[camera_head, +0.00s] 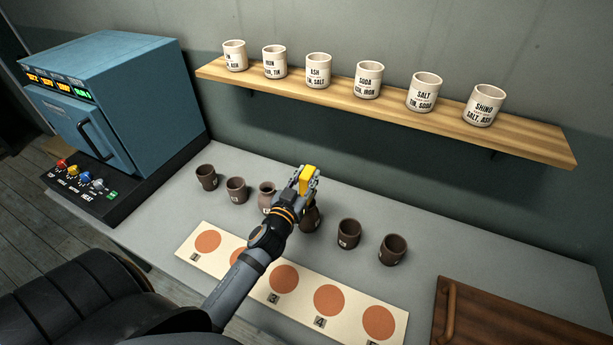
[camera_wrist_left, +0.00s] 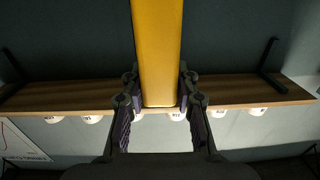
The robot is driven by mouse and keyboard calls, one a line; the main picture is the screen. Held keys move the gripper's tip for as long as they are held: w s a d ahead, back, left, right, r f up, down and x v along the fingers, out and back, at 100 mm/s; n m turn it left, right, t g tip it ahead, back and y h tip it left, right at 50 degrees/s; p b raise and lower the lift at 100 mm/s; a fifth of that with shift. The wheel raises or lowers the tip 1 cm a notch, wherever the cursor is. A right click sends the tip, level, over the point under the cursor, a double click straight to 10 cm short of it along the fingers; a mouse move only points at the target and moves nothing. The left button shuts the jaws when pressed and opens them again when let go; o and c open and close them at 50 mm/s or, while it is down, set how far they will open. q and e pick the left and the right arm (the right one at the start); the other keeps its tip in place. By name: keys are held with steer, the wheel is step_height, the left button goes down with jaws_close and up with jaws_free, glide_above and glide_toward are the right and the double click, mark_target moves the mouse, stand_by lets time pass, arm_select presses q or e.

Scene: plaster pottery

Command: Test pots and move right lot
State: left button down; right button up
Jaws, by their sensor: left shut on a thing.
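My left gripper (camera_head: 306,184) is shut on a yellow bar (camera_wrist_left: 158,50), held above the row of pots. The brown pots stand on the grey counter: one (camera_head: 206,177) at the left end, one (camera_head: 237,190) beside it, a paler one (camera_head: 266,195) and a dark one (camera_head: 310,217) partly behind my gripper and arm, then one (camera_head: 349,233) and one (camera_head: 392,250) to the right. Small white tags show on several pots. A cream mat (camera_head: 213,263) with orange discs and number tags lies in front of them. My left forearm hides part of it. My right gripper is not in view.
A blue kiln (camera_head: 115,85) with lit displays and coloured knobs stands at left. White labelled jars (camera_head: 318,68) line a wooden shelf (camera_head: 400,97) above the counter. A dark wooden box or lid with a handle (camera_head: 520,318) is at lower right.

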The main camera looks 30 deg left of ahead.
arm_select(q)
steer(key=shift+f, duration=0.1)
stand_by(0.7)
steer(key=shift+s+f+b, duration=0.1)
steer(key=shift+f+b, duration=0.35)
steer(key=shift+b, duration=0.25)
stand_by(1.4)
step_height(320, 180, up, 7)
steer(key=p, duration=0.6)
steer(key=shift+r, duration=0.15)
